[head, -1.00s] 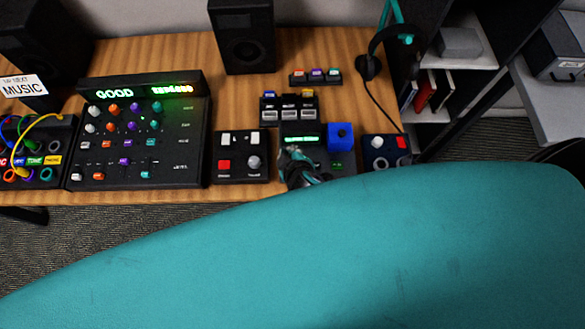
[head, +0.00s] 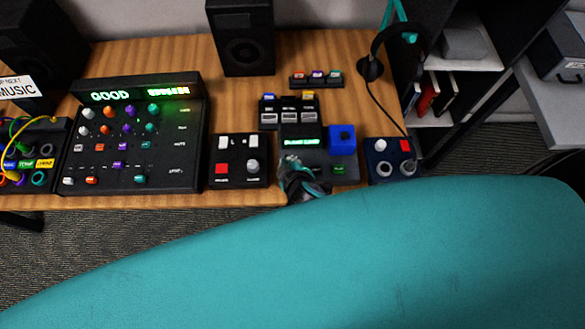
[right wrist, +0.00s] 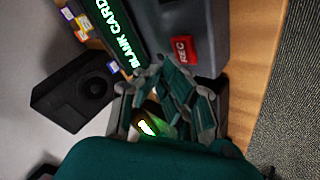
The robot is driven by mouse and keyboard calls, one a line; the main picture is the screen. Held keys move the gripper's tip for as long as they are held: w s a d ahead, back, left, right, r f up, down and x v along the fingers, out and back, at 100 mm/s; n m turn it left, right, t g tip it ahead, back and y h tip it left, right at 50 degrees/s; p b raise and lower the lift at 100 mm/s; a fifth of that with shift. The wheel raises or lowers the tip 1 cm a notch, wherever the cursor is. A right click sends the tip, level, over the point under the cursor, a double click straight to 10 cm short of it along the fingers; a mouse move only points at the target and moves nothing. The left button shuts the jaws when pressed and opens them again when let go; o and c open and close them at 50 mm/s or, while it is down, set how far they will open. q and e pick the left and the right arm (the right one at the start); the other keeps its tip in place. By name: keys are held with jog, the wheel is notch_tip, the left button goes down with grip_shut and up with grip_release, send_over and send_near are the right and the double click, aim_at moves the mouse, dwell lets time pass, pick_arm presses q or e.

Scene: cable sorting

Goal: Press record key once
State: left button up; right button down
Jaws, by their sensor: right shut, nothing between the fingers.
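The recorder (head: 320,152) is a dark grey box near the table's front edge, with a green-lit display and a blue block (head: 341,138). In the right wrist view its display (right wrist: 118,35) reads "BLANK CARD". The red record key (right wrist: 183,50), marked "REC", shows on the recorder's grey top in that view. My right gripper (head: 297,165) is shut and empty at the recorder's front left, covering that part in the head view. In the wrist view its fingers (right wrist: 152,72) are just beside the red key; I cannot tell whether they touch anything. My left gripper is out of view.
A black two-key box (head: 240,178) stands left of the recorder, and a knob box (head: 390,170) stands right. Cartridge racks (head: 288,113) and a speaker (head: 242,38) are behind. The large mixer (head: 130,178) is further left. The table's front edge is close.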

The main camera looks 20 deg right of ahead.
dwell(0.8)
jog(key=shift+f, duration=0.1)
jog(key=shift+f, duration=0.3)
jog(key=shift+f+b, duration=0.3)
jog(key=shift+f, duration=0.1)
dwell(0.5)
dwell(0.3)
jog(key=shift+r+p, duration=0.8)
jog(key=shift+p, duration=0.15)
notch_tip(320, 180, up, 5)
jog(key=p, duration=0.5)
jog(key=shift+r, duration=0.1)
